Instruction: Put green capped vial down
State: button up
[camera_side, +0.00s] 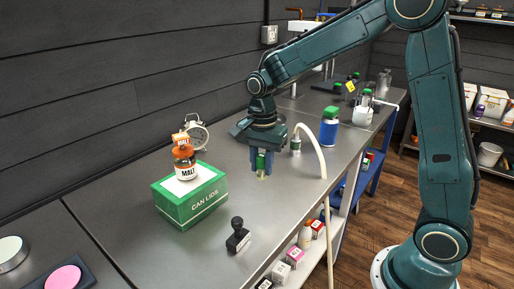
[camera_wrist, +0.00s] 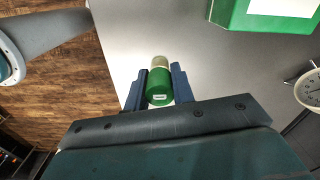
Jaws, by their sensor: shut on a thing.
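The green capped vial (camera_wrist: 159,82) is between the two blue fingers of my gripper (camera_wrist: 159,92) in the wrist view, with its green cap toward the camera and a pale end beyond. In the side view my gripper (camera_side: 261,166) points down over the grey worktop (camera_side: 190,250), shut on the vial (camera_side: 261,161). The vial's pale lower end shows just below the fingertips. I cannot tell whether it touches the worktop.
A green CAN LIDS box (camera_side: 190,196) with a MALT jar (camera_side: 184,162) on it stands to the left. A black stamp (camera_side: 237,236) is in front. A pale hose (camera_side: 319,153) and a blue green-capped bottle (camera_side: 329,128) are to the right. An alarm clock (camera_side: 196,132) stands behind.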

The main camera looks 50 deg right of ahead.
aim_at(262, 155)
jog(key=shift+f, duration=4.15)
jog(key=shift+f, duration=0.1)
jog(key=o, duration=1)
notch_tip(262, 155, up, 12)
jog(key=shift+r, duration=0.15)
